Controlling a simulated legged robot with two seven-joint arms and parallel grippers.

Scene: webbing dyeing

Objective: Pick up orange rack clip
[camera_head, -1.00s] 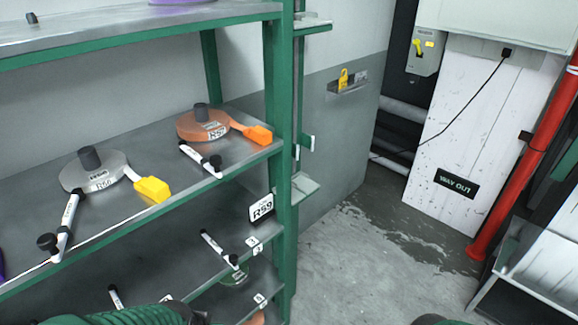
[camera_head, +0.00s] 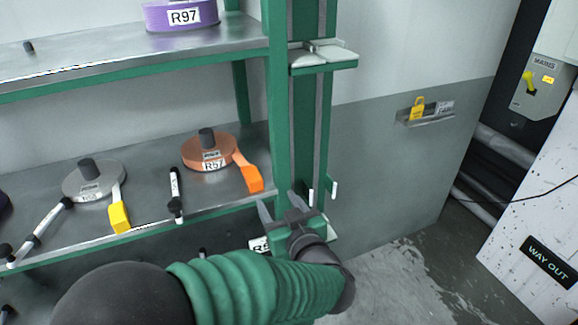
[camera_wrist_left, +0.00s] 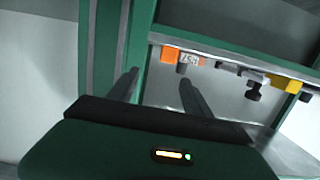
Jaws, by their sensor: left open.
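The orange clip (camera_head: 254,179) sits at the end of the strap of the orange webbing roll (camera_head: 209,150), at the front edge of the middle shelf. In the left wrist view the orange clip (camera_wrist_left: 169,54) shows ahead, above and between the fingers. My left gripper (camera_head: 280,203) is open and empty, just right of the clip and a little lower, near the rack's green post. Its fingers (camera_wrist_left: 158,82) also show in the left wrist view, apart from the clip. My right gripper is not in view.
A grey roll (camera_head: 94,180) with a yellow clip (camera_head: 120,217) lies to the left. A black-and-white clamp (camera_head: 175,193) sits between the rolls. The green post (camera_head: 282,100) stands close to my gripper. A purple roll (camera_head: 181,15) is on the upper shelf.

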